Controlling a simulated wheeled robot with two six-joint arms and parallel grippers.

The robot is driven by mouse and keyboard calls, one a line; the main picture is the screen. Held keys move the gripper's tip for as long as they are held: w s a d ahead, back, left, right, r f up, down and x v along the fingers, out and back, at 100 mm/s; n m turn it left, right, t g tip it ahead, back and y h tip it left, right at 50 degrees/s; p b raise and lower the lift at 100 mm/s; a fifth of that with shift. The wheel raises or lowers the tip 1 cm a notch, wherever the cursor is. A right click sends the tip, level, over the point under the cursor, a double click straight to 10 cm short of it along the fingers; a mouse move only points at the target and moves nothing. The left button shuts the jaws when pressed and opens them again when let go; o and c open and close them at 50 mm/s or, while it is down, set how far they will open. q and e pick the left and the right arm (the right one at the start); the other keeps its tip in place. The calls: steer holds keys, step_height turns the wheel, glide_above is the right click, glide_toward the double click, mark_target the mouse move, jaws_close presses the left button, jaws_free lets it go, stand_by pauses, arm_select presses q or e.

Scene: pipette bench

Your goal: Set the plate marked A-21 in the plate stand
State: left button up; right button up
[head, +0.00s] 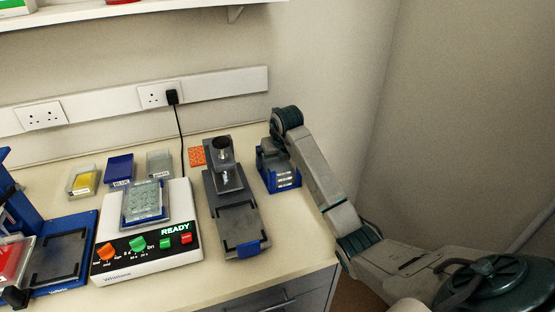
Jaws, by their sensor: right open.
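No label reading A-21 is legible in the head view. Several plates show: a clear one (146,200) on the white console, a yellow one (83,181), a grey one (160,163) and a red one (12,262) at the left edge. A blue holder (284,184) with pale markings on its front stands at the bench's right; I cannot tell if it is the plate stand. My right gripper (269,157) is open, pointing down at the holder's back, partly hidden by my wrist. I cannot tell if it touches. My left gripper is out of view.
The white console (147,260) has knobs and a READY display. A dark grey press-like device (233,215) stands between it and the blue holder. A blue box (119,169), an orange pad (197,156) and a blue-framed station (58,255) are also on the bench. The front right corner is clear.

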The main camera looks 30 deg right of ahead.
steer(key=shift+r+p, duration=0.3)
steer(key=shift+r, duration=0.05)
steer(key=v, duration=1.1)
steer(key=shift+s+r+p, duration=0.3)
steer(key=shift+p, duration=0.05)
steer(key=shift+a, duration=0.1)
